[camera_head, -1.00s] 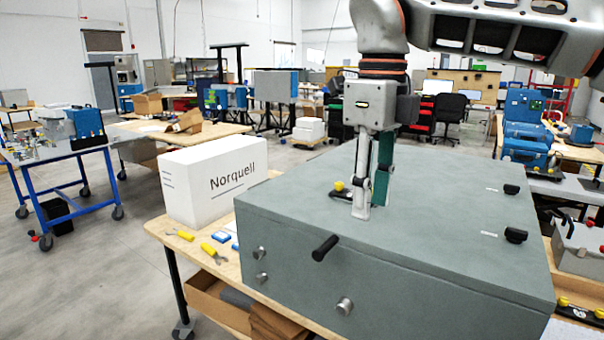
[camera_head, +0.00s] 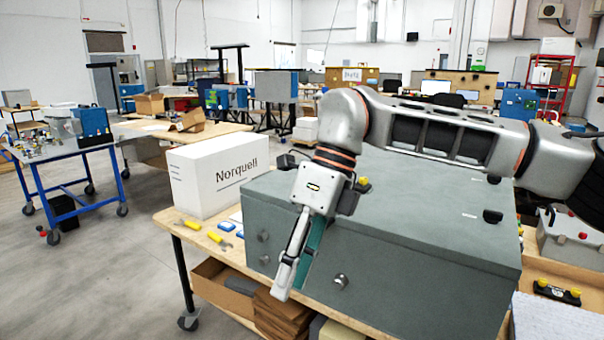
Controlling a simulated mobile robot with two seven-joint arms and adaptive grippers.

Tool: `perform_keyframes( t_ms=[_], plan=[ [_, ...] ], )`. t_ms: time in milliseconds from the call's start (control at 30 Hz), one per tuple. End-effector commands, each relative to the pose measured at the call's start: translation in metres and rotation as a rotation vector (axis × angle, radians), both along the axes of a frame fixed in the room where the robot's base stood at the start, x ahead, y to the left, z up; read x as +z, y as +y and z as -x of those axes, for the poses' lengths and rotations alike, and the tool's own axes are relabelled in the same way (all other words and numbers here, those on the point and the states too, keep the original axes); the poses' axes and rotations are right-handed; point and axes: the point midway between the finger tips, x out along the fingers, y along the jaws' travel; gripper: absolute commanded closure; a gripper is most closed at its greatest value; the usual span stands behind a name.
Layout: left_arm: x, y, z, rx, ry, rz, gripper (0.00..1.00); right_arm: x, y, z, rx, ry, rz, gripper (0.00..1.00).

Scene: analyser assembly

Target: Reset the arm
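My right gripper (camera_head: 292,278) hangs from my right arm, which comes in from the right edge. It points down in front of the grey-green analyser box (camera_head: 415,235), near the box's front left part. Its light grey finger is nearest to me, and a teal strip shows beside it. The fingers overlap in this view, so the gap between them cannot be told. No held object is seen. The gripper and arm hide part of the box's front and lid. My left gripper is not in view.
The box stands on a wooden workbench (camera_head: 195,236). A white Norquell carton (camera_head: 215,175) is beside it, with yellow-handled tools and small blue-and-white items in front. Cardboard boxes (camera_head: 222,285) lie below. A grey case (camera_head: 570,240) is at right.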

Motion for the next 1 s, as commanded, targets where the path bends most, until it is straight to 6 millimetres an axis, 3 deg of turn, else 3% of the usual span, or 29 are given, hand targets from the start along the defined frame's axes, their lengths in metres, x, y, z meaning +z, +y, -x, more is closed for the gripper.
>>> perform_keyframes(
  t_ms=[33, 200, 333, 500, 633, 767, 1000],
  plan=[
    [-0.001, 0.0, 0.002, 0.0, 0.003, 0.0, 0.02, -0.016, 0.018, 0.013, 0.022, 0.059, -0.069, 0.66],
    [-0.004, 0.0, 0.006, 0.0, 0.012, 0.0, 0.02, -0.034, 0.073, 0.052, 0.042, 0.229, -0.317, 0.66],
    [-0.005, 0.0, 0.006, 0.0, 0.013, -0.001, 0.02, -0.033, 0.107, 0.077, 0.015, 0.368, -0.508, 0.66],
    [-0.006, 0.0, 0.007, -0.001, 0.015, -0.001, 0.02, -0.018, 0.137, 0.092, -0.08, 0.556, -0.751, 0.66],
    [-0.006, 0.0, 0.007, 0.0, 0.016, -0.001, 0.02, -0.005, 0.148, 0.089, -0.194, 0.703, -0.925, 0.66],
    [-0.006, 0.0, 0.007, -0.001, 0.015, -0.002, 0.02, 0.005, 0.148, 0.073, -0.341, 0.848, -1.085, 0.66],
    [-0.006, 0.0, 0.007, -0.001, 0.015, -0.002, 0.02, -0.007, 0.12, 0.018, -0.699, 1.108, -1.326, 0.66]
  ],
)
